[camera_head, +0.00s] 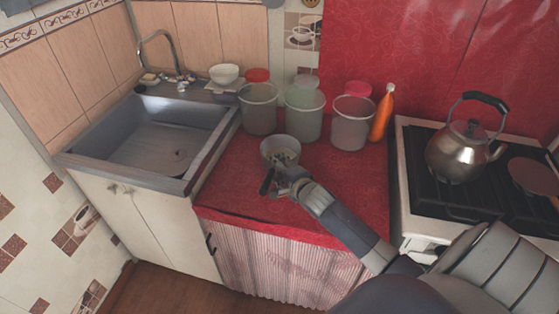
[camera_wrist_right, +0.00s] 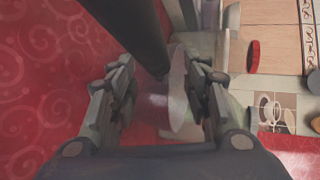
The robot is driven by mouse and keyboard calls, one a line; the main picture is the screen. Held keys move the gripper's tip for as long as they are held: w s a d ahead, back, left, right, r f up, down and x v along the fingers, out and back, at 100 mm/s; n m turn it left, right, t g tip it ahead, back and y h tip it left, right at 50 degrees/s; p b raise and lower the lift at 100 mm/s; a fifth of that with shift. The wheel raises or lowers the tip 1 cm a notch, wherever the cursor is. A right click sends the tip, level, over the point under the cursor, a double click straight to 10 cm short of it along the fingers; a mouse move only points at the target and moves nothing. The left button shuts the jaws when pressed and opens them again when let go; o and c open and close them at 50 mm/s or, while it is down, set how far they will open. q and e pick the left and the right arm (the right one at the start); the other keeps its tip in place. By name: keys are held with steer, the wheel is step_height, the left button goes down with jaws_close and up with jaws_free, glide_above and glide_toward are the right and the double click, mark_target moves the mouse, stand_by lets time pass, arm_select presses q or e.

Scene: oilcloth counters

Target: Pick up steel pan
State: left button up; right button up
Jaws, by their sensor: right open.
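The steel pan (camera_head: 280,144) stands on the red counter, in front of the clear jars. Small pale bits show inside it. Its black handle (camera_head: 266,181) points toward the counter's front edge. My right gripper (camera_head: 277,173) is at the near side of the pan, close beside the handle, and partly covers the pan's front. In the right wrist view my right gripper (camera_wrist_right: 160,78) is open, and the dark handle (camera_wrist_right: 130,30) comes down from the top toward the space between its fingers. I cannot tell whether the fingers touch it. My left gripper is not in view.
Several clear jars, including a middle one (camera_head: 304,112), stand behind the pan. An orange bottle (camera_head: 382,115) stands beside them. A sink (camera_head: 150,135) is at the left, and a stove with a kettle (camera_head: 460,150) is at the right. The red counter (camera_head: 350,185) is bare right of the pan.

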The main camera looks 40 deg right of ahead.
jaws_close()
steer(key=shift+w+r, duration=0.1)
steer(key=shift+r, duration=0.2)
steer(key=shift+w+f, duration=0.1)
